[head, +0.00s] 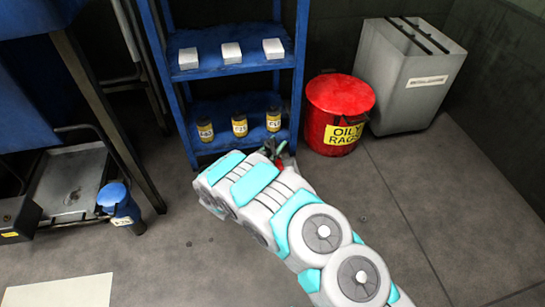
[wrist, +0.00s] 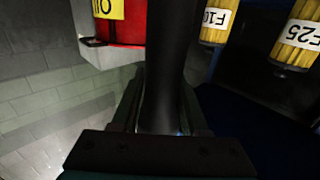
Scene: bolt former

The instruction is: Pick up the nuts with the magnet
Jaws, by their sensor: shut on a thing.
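My gripper (wrist: 162,100) is shut on a dark rod-like thing (wrist: 165,55) in the wrist view. It looks like the magnet's handle, and its ends are hidden or out of frame. In the head view my gripper (head: 277,153) is mostly hidden behind my arm, in front of the blue shelf's lower right. A little red and green shows there. Small dark specks lie on the grey floor, one left of my arm (head: 188,243) and one right of it (head: 363,218). They may be nuts but are too small to tell.
A blue shelf (head: 235,73) holds white boxes (head: 231,53) above and yellow-labelled jars (head: 239,125) below. A red oily rags bin (head: 340,100) and a grey bin (head: 410,85) stand to its right. A blue can (head: 118,203) stands left. The front floor is open.

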